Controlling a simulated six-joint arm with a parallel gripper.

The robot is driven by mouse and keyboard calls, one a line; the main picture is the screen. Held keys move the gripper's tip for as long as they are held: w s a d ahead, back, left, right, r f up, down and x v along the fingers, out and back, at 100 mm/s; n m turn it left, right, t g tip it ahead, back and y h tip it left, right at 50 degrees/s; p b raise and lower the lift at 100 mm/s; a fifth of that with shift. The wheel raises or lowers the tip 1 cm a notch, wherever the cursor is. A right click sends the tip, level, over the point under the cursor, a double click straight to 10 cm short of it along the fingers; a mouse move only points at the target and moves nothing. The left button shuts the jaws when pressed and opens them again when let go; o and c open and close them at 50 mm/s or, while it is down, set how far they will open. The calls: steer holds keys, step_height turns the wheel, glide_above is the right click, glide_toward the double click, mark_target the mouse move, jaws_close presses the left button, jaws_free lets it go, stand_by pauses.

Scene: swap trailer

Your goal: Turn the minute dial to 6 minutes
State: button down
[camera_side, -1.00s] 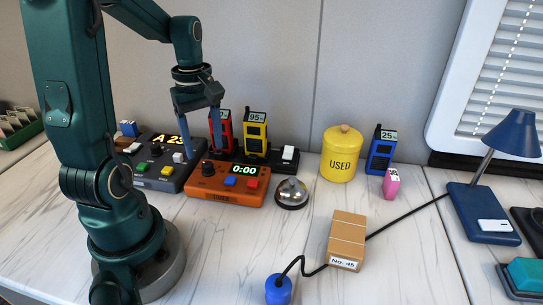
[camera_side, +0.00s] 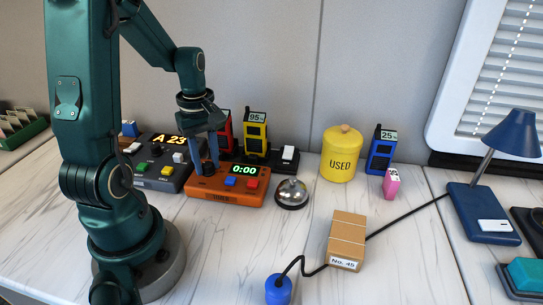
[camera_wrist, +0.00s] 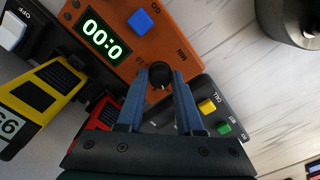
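The orange timer (camera_side: 225,194) stands on the table and its green display (camera_side: 244,169) reads 0:00; the display also shows in the wrist view (camera_wrist: 101,35). Its black minute dial (camera_wrist: 160,75) sits near the MIN label, on the timer's face. My gripper (camera_side: 207,168) points down over the timer's left part. In the wrist view my gripper (camera_wrist: 160,80) has its two blue fingers spread, one on each side of the dial. I cannot tell whether they touch it. In the side view the fingers mostly hide the dial.
A dark box with an A 23 display (camera_side: 165,175) stands close on the left. Red (camera_side: 226,130) and yellow (camera_side: 254,135) handsets stand behind the timer. A silver bell (camera_side: 291,193) is just right of it.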

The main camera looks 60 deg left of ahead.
steer(key=shift+m, duration=0.4)
steer(key=m, duration=0.6)
steer(key=shift+m, duration=0.3)
steer(key=m, duration=0.6)
steer(key=shift+d, duration=0.1)
steer(key=shift+m, duration=0.3)
steer(key=c, duration=0.6)
jaws_free()
steer(key=shift+o, duration=0.2)
steer(key=shift+r, duration=0.1)
